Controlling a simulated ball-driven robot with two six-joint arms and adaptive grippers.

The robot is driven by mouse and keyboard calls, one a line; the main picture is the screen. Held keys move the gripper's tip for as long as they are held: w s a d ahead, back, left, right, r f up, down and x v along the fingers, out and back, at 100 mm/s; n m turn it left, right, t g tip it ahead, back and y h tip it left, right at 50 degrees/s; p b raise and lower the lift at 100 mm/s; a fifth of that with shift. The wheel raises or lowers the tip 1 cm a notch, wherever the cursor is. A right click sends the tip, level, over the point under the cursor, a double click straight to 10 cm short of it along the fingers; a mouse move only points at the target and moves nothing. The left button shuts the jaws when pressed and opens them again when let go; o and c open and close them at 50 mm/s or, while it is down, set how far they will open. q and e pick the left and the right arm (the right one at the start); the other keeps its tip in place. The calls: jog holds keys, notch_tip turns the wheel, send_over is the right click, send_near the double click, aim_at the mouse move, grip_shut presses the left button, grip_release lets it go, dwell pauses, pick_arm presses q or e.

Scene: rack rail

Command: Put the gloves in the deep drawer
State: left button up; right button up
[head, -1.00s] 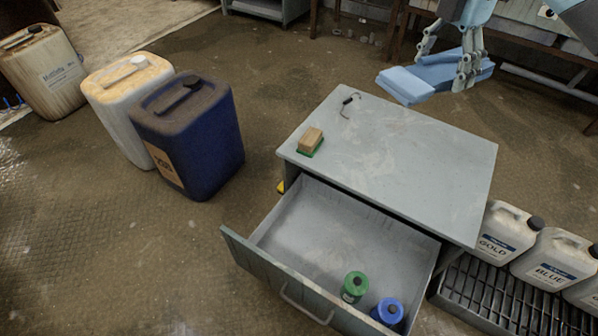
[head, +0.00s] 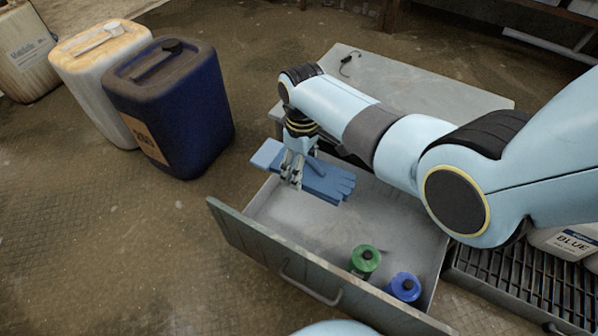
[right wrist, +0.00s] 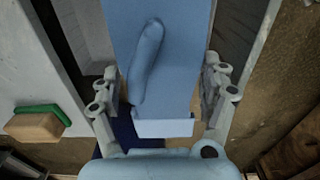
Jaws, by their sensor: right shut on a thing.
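The blue gloves (head: 328,184) are in my right gripper (head: 292,182), over the back left part of the open deep drawer (head: 262,236). My right gripper is shut on them near the cuff, and the fingers of the gloves point right. In the right wrist view the gloves (right wrist: 170,70) run between the two fingers of the gripper (right wrist: 165,95). Whether the gloves touch the drawer floor I cannot tell. My left gripper is not in view.
The cabinet top (head: 440,90) holds a small dark hooked item (head: 349,64). A sponge (right wrist: 36,127) shows in the right wrist view. Jerrycans, including a dark blue one (head: 180,120), stand left.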

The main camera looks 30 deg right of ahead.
jog(key=shift+a+f+b, duration=0.3)
jog(key=shift+a+f, duration=0.1)
jog(key=shift+f, duration=0.15)
pick_arm(q)
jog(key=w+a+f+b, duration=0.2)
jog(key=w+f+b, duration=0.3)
jog(key=b, duration=0.3)
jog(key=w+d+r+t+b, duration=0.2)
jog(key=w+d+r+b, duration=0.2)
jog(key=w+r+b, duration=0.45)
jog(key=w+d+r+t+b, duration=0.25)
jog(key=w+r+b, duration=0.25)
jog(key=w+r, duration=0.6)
pick_arm(e)
notch_tip(320, 180, down, 24)
jog(key=shift+r+b, duration=0.2)
jog(key=shift+b, duration=0.5)
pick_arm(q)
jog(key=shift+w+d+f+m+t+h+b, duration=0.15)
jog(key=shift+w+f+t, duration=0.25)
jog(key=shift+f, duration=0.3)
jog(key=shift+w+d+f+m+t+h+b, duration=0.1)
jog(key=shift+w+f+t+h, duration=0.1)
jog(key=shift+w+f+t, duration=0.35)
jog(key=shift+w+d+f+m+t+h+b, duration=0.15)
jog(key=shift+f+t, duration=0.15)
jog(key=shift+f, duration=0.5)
pick_arm(e)
jog(key=shift+f, duration=0.35)
